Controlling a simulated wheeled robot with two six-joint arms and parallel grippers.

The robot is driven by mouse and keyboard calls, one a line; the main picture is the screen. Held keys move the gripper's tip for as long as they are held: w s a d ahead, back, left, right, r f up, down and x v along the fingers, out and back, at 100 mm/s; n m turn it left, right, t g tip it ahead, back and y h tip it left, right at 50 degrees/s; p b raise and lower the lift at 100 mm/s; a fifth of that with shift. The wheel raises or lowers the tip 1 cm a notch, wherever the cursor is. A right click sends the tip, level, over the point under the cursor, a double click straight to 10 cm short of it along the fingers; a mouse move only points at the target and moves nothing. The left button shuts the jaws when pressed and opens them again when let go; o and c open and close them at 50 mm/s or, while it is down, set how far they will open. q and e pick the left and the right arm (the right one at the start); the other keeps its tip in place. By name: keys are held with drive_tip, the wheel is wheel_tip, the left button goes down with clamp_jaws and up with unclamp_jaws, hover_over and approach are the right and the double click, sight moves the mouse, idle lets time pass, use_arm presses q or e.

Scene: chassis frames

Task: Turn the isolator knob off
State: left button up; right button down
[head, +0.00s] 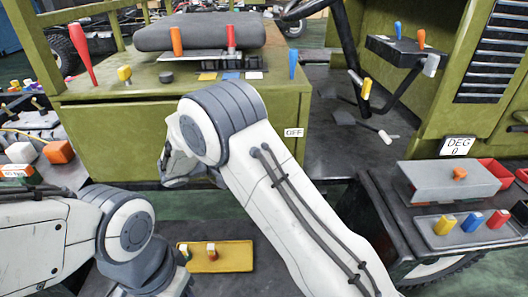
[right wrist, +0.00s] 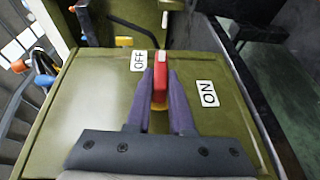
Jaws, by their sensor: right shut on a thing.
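The isolator knob (right wrist: 160,80) is red with a yellow part below it. It sits between the white OFF label (right wrist: 138,61) and the ON label (right wrist: 207,93) on an olive panel (right wrist: 100,90). My right gripper (right wrist: 161,78) is shut on the knob, one finger on each side. The knob's red bar points up the picture, its top end close beside the OFF label. In the head view the OFF label (head: 293,132) shows on the olive seat box, while my right arm hides the knob and the fingertips. My left gripper (head: 150,268) is low at the left, its fingers unclear.
A seat cushion (head: 200,31) and several coloured levers stand on the box. A yellow tray (head: 236,257) with small knobs lies low in front. A grey box (head: 450,181) and a switch tray (head: 428,239) sit at right. A steering column rises behind.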

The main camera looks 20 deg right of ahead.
drive_tip(key=shift+f+h, duration=0.1)
drive_tip(key=shift+h, duration=0.5)
drive_tip(key=c, duration=0.8)
unclamp_jaws()
drive_tip(key=shift+o, duration=0.3)
drive_tip(key=r, duration=0.4)
drive_tip(key=shift+s+d+r, duration=0.15)
drive_tip(key=shift+d+r, duration=0.1)
drive_tip(key=shift+r, duration=0.15)
drive_tip(key=s+d+r, duration=0.4)
drive_tip(key=s, duration=0.1)
drive_tip(key=s+d+r, duration=0.2)
drive_tip(key=d, duration=0.1)
drive_tip(key=shift+s+p, duration=0.15)
drive_tip(key=shift+p, duration=0.2)
drive_tip(key=shift+c, duration=0.3)
drive_tip(key=shift+s+d+r, duration=0.15)
drive_tip(key=shift+s+d, duration=0.2)
drive_tip(key=shift+s, duration=0.05)
